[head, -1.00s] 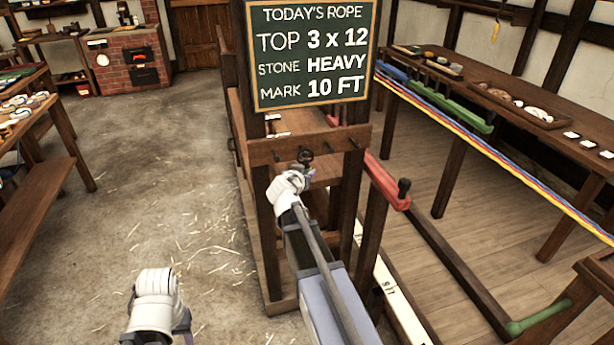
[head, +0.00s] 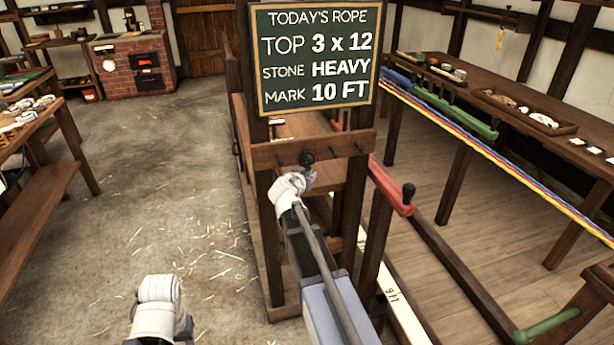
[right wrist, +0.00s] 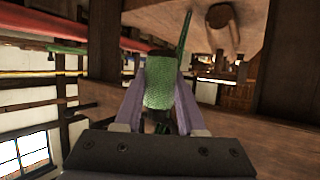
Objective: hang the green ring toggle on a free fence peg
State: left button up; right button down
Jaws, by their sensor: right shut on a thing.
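The green ring toggle (right wrist: 160,82) is between the purple fingers of my right gripper (right wrist: 158,105) in the right wrist view. A thin green part (right wrist: 186,35) rises from beside it. In the head view my right gripper (head: 311,178) is just in front of the fence crossbar (head: 330,147), near its middle, and mostly hides the toggle. A dark round knob (head: 306,158) shows on the bar just above the gripper. A bare peg (head: 358,148) is to the right. A wooden peg (right wrist: 222,20) shows above right in the wrist view. My left gripper (head: 185,332) is low, its fingertips unclear.
A chalkboard (head: 316,58) stands above the crossbar. The floor (head: 185,190) left of the fence is open, with scattered straw.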

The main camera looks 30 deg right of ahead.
jog(key=shift+c, duration=2.1)
grip_release()
jog(key=p+v, duration=0.3)
jog(key=v, duration=0.4)
jog(key=shift+s+a, duration=0.25)
jog(key=shift+s, duration=0.05)
jog(key=shift+r, duration=0.15)
